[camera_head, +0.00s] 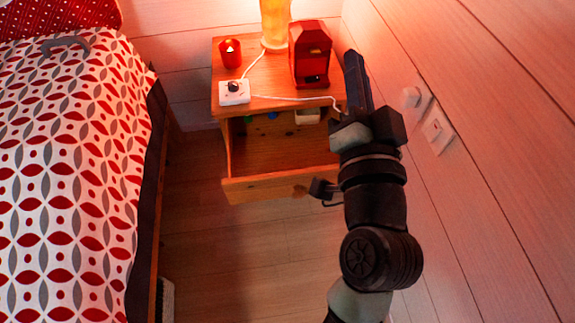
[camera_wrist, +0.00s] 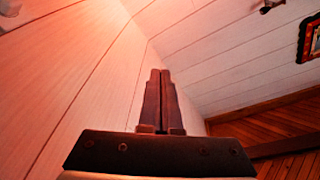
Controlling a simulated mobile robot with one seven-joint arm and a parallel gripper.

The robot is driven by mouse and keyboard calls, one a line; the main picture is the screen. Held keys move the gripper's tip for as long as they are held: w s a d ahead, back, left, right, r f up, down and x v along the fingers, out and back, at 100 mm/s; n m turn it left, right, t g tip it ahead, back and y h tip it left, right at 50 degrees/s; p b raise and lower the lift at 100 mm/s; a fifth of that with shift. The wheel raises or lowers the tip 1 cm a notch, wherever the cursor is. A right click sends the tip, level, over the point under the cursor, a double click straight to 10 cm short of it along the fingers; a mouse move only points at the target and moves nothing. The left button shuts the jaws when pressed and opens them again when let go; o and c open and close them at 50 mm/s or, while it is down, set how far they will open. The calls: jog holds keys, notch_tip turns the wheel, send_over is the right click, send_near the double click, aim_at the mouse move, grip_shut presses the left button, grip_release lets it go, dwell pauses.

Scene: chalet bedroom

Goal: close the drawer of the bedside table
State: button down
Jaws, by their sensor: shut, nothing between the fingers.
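The wooden bedside table (camera_head: 264,104) stands against the back wall in the head view. Its drawer (camera_head: 262,188) is pulled well open toward me, with several small items at its back under the tabletop. My gripper (camera_head: 350,58) is shut and empty. It points up and away at the right side of the table, near the right wall, and my arm hides the right end of the drawer.
On the tabletop are a lamp (camera_head: 275,22), a red candle (camera_head: 231,52), a red lantern-like box (camera_head: 310,52) and a white socket block (camera_head: 234,92) with a cable. The bed (camera_head: 65,180) fills the left. Wall switches (camera_head: 437,130) are on the right. Floor before the drawer is clear.

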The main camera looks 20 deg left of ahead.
jog(key=s+a+f+m+g+y+b, duration=0.15)
jog(key=f+b, duration=0.35)
jog(key=f, duration=0.7)
jog(key=s+f+m+g+b, duration=0.15)
jog(key=f+b, duration=0.35)
jog(key=f, duration=0.7)
jog(key=m+b, duration=0.5)
jog(key=b, duration=0.5)
send_near(286, 177)
jog(key=shift+m, duration=0.3)
jog(key=b+x, duration=0.1)
jog(key=x, duration=0.6)
jog(key=shift+b, duration=0.35)
